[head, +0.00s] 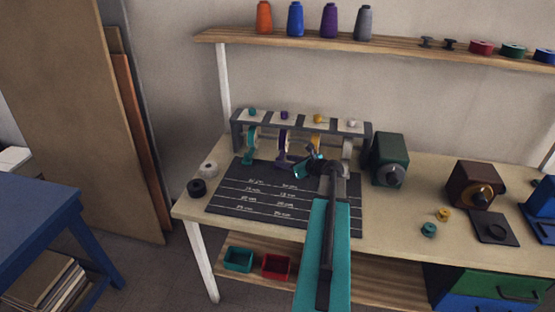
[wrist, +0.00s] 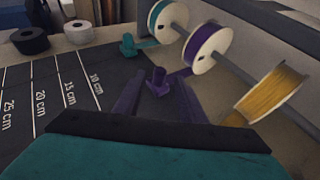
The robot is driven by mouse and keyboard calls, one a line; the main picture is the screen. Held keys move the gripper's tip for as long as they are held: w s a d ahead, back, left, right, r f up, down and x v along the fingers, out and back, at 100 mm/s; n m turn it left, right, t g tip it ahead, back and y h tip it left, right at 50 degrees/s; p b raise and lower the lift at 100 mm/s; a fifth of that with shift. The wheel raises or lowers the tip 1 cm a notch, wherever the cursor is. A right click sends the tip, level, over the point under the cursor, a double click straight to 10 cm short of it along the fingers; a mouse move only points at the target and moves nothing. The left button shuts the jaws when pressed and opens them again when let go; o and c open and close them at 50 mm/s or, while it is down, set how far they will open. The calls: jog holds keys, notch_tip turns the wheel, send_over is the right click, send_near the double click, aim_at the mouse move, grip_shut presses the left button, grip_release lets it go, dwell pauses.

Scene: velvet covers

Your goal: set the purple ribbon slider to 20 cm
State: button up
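The purple ribbon slider (wrist: 158,82) is a small knobbed piece on the dark measuring mat (wrist: 62,105), on the spool side of the 10 cm line. Its purple ribbon spool (wrist: 207,48) hangs on the rod behind it. The 20 cm line (wrist: 40,110) lies farther left in the wrist view. My gripper (wrist: 155,98) is open, with one dark finger on each side of the slider's near side; I cannot tell whether they touch it. In the head view my gripper (head: 303,167) is over the mat just in front of the spool rack, beside the purple slider (head: 283,161).
A teal slider (wrist: 128,45) is left of the purple one, and a yellow spool (wrist: 270,92) is close on the right. The rack (head: 300,127) stands behind. Black and white rolls (head: 197,187) sit left of the mat. A green box (head: 388,158) stands right of the rack.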

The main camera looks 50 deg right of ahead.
aim_at(278, 158)
jog(key=shift+p+x, duration=0.6)
jog(key=shift+x, duration=2.4)
grip_shut()
